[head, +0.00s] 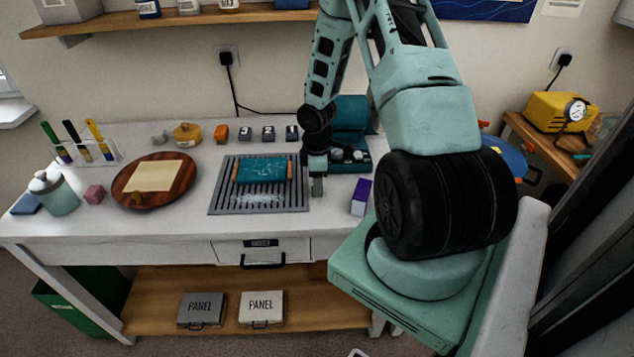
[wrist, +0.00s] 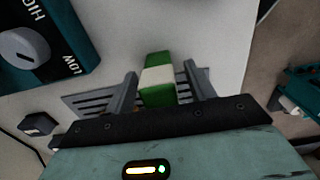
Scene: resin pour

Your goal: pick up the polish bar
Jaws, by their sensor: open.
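The polish bar appears to be the green block with a white band (wrist: 158,77) in the wrist view. It lies between the two fingers of my gripper (wrist: 160,72), with a visible gap on the right side; contact on the left cannot be made out. The fingers are open. In the head view my gripper (head: 317,172) is low over the table at the right edge of the slatted grey mat.
The slatted mat (head: 222,202) carries a teal panel (head: 262,171). A purple and white block (head: 361,193) stands to the right. A teal device with a knob (head: 349,115) is close behind; its knob (wrist: 25,47) shows in the wrist view. Small labelled blocks (head: 268,133) line the back.

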